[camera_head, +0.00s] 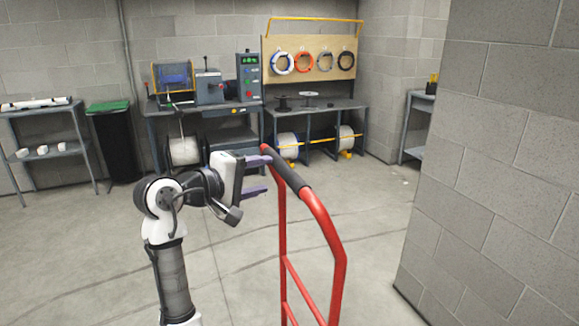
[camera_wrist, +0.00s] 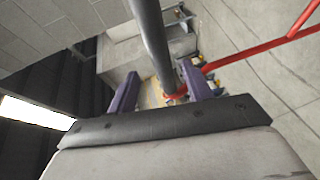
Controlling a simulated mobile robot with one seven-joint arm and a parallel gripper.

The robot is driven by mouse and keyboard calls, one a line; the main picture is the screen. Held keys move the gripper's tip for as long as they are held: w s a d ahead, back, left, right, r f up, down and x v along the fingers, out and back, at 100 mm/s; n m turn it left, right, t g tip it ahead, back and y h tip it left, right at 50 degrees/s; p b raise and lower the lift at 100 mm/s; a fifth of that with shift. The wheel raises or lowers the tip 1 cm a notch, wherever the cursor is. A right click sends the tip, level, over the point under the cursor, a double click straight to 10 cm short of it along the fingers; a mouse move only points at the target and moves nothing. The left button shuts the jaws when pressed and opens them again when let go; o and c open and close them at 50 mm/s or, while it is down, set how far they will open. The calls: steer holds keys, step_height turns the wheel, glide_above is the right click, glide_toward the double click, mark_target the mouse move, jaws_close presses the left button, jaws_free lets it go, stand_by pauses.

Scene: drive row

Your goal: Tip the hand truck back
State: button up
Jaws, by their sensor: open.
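The hand truck (camera_head: 340,260) is a red tubular frame standing on the floor right of the middle in the head view. It appears upright; its lower end is out of frame. Its top bar carries a dark grip (camera_head: 287,172). My gripper (camera_head: 264,175) is open, its two purple fingers pointing right toward the grip, at its left side. In the wrist view the dark grip (camera_wrist: 151,40) runs down between the fingertips of my gripper (camera_wrist: 158,72), with red tube (camera_wrist: 250,52) to the right. I cannot tell whether any finger touches the grip.
A block wall (camera_head: 510,170) stands close on the right. Workbenches with machines (camera_head: 210,90) and wire spools (camera_head: 183,150) line the back. A dark bin with a green lid (camera_head: 113,140) and a shelf (camera_head: 45,130) stand at left. Floor (camera_head: 90,260) is clear in front.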

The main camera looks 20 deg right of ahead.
mark_target(290, 169)
steer(key=p+x, duration=0.2)
steer(key=x, duration=0.8)
steer(key=shift+f, duration=0.1)
steer(key=shift+a, duration=0.1)
jaws_close()
